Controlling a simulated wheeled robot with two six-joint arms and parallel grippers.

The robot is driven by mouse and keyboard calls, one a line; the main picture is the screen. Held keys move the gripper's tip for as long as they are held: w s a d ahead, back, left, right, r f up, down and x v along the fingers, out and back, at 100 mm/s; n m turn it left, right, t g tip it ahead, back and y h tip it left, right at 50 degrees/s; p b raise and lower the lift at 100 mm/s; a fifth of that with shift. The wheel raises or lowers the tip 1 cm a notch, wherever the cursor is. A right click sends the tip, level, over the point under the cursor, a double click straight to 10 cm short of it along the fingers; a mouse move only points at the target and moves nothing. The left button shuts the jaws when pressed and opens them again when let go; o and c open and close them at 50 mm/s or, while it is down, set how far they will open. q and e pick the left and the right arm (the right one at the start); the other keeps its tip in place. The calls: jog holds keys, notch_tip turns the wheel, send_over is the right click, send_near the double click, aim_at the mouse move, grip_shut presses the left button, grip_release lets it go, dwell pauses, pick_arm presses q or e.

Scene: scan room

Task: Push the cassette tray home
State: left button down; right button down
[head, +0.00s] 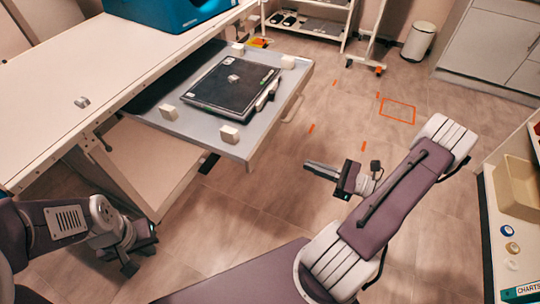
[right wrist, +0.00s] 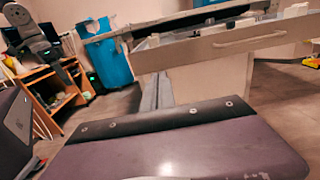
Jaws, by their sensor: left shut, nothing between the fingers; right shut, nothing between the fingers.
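The cassette tray (head: 200,128) is a grey drawer pulled out from under the white table in the head view. A flat black cassette (head: 232,84) lies on it among several small white blocks. In the right wrist view the tray's pale front (right wrist: 200,52) and its bar handle (right wrist: 250,38) are ahead. My right gripper (head: 308,172) is shut and empty, pointing left, in front of the tray's outer edge and apart from it. My left gripper (head: 136,268) is shut and empty, low at the lower left, below and apart from the tray.
The white table (head: 70,80) fills the upper left, with a blue box (head: 165,12) on top. A white trolley (head: 310,22) and a bin (head: 419,40) stand at the back. A side counter (head: 490,225) is at the right. Floor with orange marks lies open between.

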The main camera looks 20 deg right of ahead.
aim_at(262, 148)
jog(key=b+x, duration=0.2)
jog(key=x, duration=1.1)
jog(key=shift+a, duration=0.2)
jog(key=shift+w+a, duration=0.15)
jog(key=shift+w, duration=0.1)
